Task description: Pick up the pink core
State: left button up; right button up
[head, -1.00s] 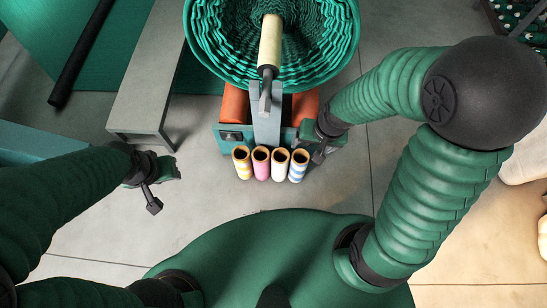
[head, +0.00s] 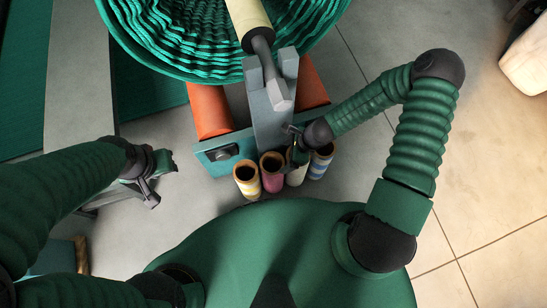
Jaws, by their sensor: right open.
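The pink core (head: 271,180) is an open-topped tube standing in a row in front of the machine, second from the left. A yellow-striped core (head: 247,184) stands to its left, a cream core (head: 297,178) to its right, and a blue-striped core (head: 319,168) at the right end. My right gripper (head: 293,152) is open above the row, close to the right of the pink core's top, partly covering the cream core. Whether it touches any core cannot be told. My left gripper (head: 158,183) is off to the left, away from the cores; its jaw state is unclear.
The machine's teal base (head: 216,156) with orange rollers (head: 209,112) and a grey upright (head: 270,115) stands just behind the cores. A grey beam (head: 78,80) is at left.

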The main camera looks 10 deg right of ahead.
jog(key=b+x, duration=0.1)
jog(key=x, duration=0.2)
jog(key=shift+f, duration=0.15)
jog(key=a+b+x, duration=0.1)
jog(key=b+x, duration=0.3)
jog(key=x, duration=0.3)
jog(key=shift+a, duration=0.15)
jog(key=shift+a+r, duration=0.1)
jog(key=shift+r, duration=0.1)
jog(key=shift+c, duration=2.5)
jog(key=c, duration=1)
pick_arm(q)
notch_tip(320, 180, down, 7)
jog(key=a, duration=0.1)
jog(key=shift+r, duration=0.2)
pick_arm(e)
jog(key=shift+c, duration=1.2)
